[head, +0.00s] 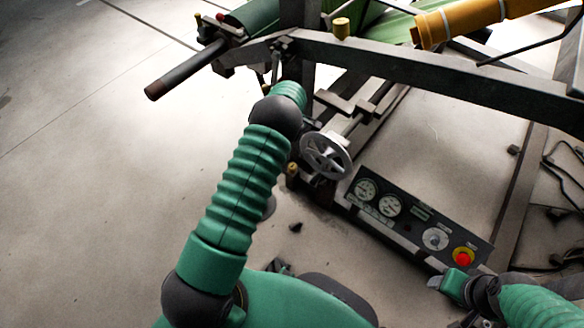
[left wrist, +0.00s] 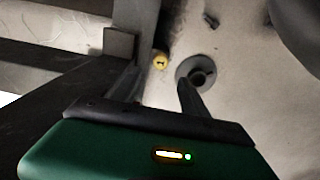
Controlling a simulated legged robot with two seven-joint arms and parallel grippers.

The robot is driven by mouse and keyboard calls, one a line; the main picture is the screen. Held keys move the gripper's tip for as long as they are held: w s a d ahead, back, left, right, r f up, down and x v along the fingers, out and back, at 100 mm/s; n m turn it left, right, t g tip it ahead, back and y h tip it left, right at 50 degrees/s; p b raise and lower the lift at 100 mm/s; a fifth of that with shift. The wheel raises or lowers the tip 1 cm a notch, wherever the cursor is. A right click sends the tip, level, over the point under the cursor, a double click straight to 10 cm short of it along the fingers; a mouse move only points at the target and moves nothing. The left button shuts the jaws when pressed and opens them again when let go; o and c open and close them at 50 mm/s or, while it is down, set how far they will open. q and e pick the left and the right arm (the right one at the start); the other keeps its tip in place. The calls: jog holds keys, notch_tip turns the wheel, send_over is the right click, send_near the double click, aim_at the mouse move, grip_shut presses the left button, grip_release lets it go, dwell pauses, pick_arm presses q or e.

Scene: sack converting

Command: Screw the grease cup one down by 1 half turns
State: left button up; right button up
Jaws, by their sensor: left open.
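A small brass-yellow grease cup (left wrist: 160,61) shows in the left wrist view, just beyond and between the tips of my left gripper (left wrist: 158,78). The gripper is open, with a finger to each side and nothing held. In the head view my left arm reaches up to the machine frame, and the fingers are hidden. One brass cup (head: 341,27) stands upright on the grey beam, and another small brass one (head: 292,168) is beside the handwheel. I cannot tell which is grease cup one. My right gripper (head: 452,284) is at the lower right; its jaws are unclear.
A grey handwheel (head: 326,155) is right of my left arm. A control panel (head: 410,208) with dials and a red button lies below it. The grey beam (head: 430,75) crosses above. A round grey fitting (left wrist: 195,72) is close to the right finger. The floor at left is clear.

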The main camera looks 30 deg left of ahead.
pick_arm(q)
notch_tip(320, 180, down, 10)
jog(key=b, duration=0.5)
jog(key=shift+f+b, duration=0.25)
jog(key=shift+b, duration=0.1)
jog(key=shift+d+r, duration=0.1)
grip_shut()
